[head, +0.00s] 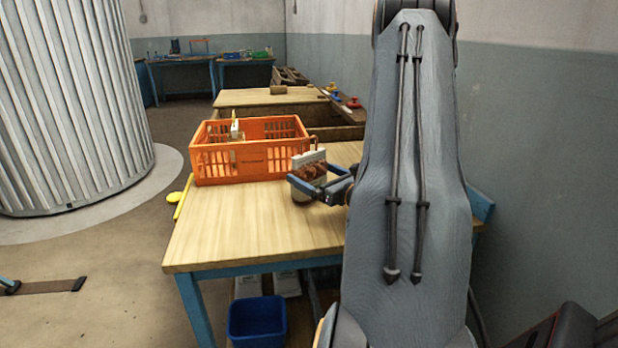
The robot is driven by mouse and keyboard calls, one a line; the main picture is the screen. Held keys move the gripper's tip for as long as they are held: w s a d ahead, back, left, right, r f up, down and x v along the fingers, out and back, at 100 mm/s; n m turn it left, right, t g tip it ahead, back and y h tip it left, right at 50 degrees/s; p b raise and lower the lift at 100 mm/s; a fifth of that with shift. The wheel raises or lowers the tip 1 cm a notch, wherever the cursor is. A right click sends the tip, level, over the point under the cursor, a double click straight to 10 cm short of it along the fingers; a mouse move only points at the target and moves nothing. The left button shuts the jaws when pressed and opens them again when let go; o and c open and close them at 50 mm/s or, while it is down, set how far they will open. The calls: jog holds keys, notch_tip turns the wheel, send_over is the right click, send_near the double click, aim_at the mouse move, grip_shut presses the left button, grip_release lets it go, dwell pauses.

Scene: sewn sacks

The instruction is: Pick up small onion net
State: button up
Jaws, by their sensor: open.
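The small onion net (309,169) stands upright on the wooden table, just right of the orange crate. It is reddish brown with a pale band across its top. My gripper (308,186) is open, with its blue fingers around the net at about mid-height. Whether the fingers touch the net cannot be told. My arm covers the right part of the table, and the fingers hide part of the net.
The orange crate (212,163) stands on the table (243,234) and holds a pale item with yellow on it. The front left of the table is bare. A blue bin (257,322) is below the front edge. A ribbed metal silo (70,100) stands at left.

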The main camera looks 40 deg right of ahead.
jog(key=shift+w, duration=0.75)
jog(key=c, duration=1.1)
jog(key=shift+c, duration=1.4)
jog(key=shift+r, duration=0.15)
